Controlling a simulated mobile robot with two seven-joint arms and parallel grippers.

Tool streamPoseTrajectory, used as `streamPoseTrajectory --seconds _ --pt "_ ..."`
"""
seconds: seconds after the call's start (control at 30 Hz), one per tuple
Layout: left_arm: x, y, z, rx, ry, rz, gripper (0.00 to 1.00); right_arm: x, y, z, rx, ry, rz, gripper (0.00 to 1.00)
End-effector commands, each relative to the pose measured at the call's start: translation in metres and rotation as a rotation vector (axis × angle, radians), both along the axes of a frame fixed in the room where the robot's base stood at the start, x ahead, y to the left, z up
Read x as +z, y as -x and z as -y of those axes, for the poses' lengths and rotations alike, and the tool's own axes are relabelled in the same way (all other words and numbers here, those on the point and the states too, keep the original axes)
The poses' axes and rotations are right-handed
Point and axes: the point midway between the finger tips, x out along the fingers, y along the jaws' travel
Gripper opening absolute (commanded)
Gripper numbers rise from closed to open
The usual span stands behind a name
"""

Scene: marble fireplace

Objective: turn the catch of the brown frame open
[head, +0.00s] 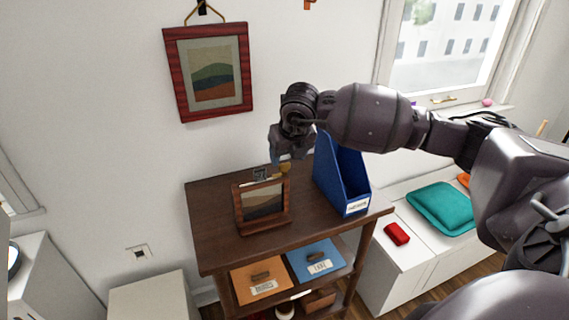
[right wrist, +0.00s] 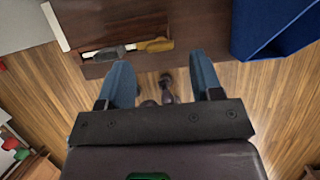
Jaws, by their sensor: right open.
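The brown frame (head: 262,203) stands tilted back on the dark wooden table, its picture facing me in the head view. Behind its top edge show a small grey piece (head: 260,174) and a tan piece (head: 285,168). The tan piece (right wrist: 155,45) and the grey piece (right wrist: 106,53) also show in the right wrist view; I cannot tell for sure which is the catch. My right gripper (head: 284,158) points down just above and behind the frame. Its fingers (right wrist: 162,78) are apart with nothing between them, the tan piece lying beyond their tips. My left gripper is out of view.
A blue file holder (head: 344,175) stands on the table (head: 215,220) close to the right of the gripper. Orange (head: 262,283) and blue (head: 316,259) trays lie on the shelf below. A red-framed picture (head: 211,72) hangs on the wall. The tabletop left of the frame is clear.

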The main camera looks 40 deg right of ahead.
Motion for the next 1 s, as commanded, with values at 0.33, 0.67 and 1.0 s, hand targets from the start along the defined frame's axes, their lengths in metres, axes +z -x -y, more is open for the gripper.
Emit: streamPoseTrajectory --seconds 0.33,0.67,1.0 --pt "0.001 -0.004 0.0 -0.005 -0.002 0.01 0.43 -0.034 -0.013 0.003 0.001 0.0 0.0 0.6" --pt "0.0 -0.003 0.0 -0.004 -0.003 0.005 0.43 -0.035 -0.014 0.003 0.001 0.0 0.0 0.6" --pt "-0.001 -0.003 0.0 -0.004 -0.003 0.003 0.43 -0.035 -0.014 0.003 0.001 0.0 0.0 0.1"
